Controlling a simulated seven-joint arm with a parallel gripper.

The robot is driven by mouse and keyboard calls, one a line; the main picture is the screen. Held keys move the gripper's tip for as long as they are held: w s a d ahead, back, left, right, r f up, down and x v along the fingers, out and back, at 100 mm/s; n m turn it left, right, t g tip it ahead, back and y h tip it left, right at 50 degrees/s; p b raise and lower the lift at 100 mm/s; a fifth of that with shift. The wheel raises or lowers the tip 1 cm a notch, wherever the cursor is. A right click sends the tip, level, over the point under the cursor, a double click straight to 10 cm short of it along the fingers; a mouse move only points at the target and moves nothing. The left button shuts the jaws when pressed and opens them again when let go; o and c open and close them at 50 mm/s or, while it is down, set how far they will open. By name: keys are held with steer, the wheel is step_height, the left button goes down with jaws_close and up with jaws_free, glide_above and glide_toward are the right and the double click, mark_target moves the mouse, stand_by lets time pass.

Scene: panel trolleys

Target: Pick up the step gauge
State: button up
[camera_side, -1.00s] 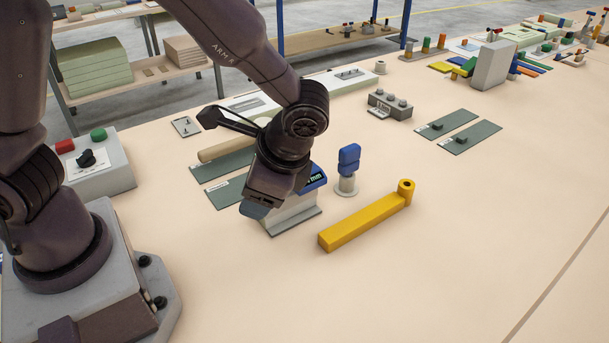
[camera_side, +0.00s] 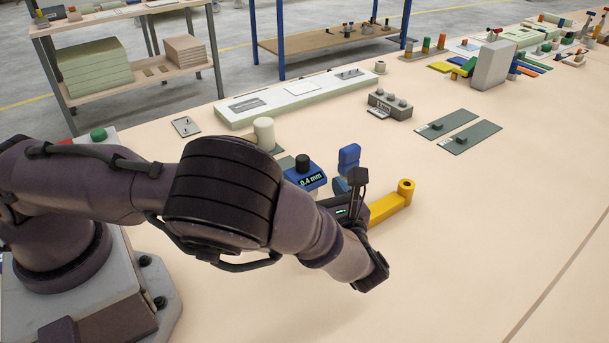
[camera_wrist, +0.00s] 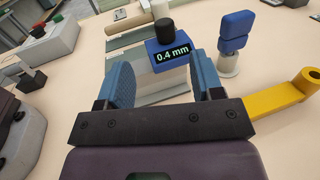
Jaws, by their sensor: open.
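The step gauge appears to be the block with a blue head, black knob and lit display reading 0.4 mm. Its head (camera_side: 305,178) shows in the side view, with the lower body hidden behind my arm. In the wrist view the gauge (camera_wrist: 172,52) stands upright, its pale grey body just beyond and between my fingers. My gripper (camera_wrist: 161,62) is open and empty, with two blue fingers spread left and right. In the side view my gripper (camera_side: 343,212) is low, in front and right of the gauge, mostly hidden. I cannot tell whether the fingers touch the gauge.
A yellow bar with a ringed end (camera_side: 390,206) lies close on the right. A pale cylinder (camera_side: 264,132) and dark green plates are further back. The front right table is clear.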

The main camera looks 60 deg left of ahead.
mark_target(305, 162)
steer(key=x, duration=0.4)
steer(key=shift+a, duration=0.2)
steer(key=shift+w+f+x, duration=0.1)
steer(key=shift+w+x, duration=0.05)
steer(key=shift+x, duration=1.15)
steer(key=shift+w+f+x, duration=0.15)
steer(key=shift+x, duration=1.2)
steer(key=shift+d, duration=0.1)
steer(key=c, duration=1)
jaws_close()
steer(key=shift+r, duration=0.1)
